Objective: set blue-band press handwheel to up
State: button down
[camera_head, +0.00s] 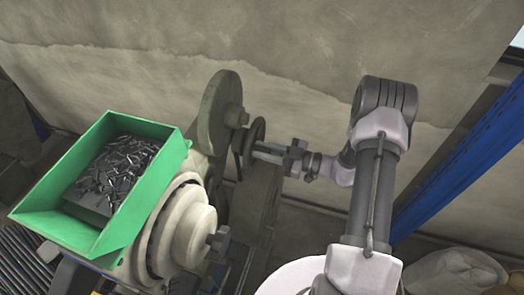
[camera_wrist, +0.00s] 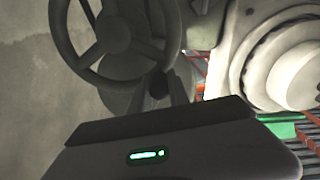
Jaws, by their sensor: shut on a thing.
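The press handwheel (camera_head: 254,135) is a dark spoked wheel on the side of the grey press, seen nearly edge-on in the head view. In the wrist view the handwheel (camera_wrist: 114,28) shows its rim, hub and spokes from the front. My gripper (camera_head: 258,152) reaches in from the right and is shut on the wheel's lower part. In the wrist view my gripper (camera_wrist: 164,90) has its fingers at a dark knob (camera_wrist: 157,84) by the lower right rim. The fingertips' exact contact is hard to see. No blue band is clearly visible on this press.
A green bin (camera_head: 150,190) full of rivets sits left of the wheel, above a pale stepped drum (camera_head: 190,230). A concrete wall (camera_head: 290,50) stands behind. A blue post (camera_head: 465,160) and pale sacks (camera_head: 455,270) are at the right.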

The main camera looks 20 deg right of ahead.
jog(key=shift+d, duration=0.1)
jog(key=c, duration=1.6)
grip_release()
jog(key=o, duration=0.3)
jog(key=shift+d, duration=0.15)
jog(key=shift+o, duration=0.2)
jog(key=shift+w+d, duration=0.1)
jog(key=shift+d, duration=0.05)
jog(key=shift+a, duration=0.2)
jog(key=shift+s+d+f, duration=0.1)
jog(key=shift+s+d, duration=0.1)
jog(key=shift+d, duration=0.1)
jog(key=b+v, duration=0.4)
jog(key=v, duration=1.3)
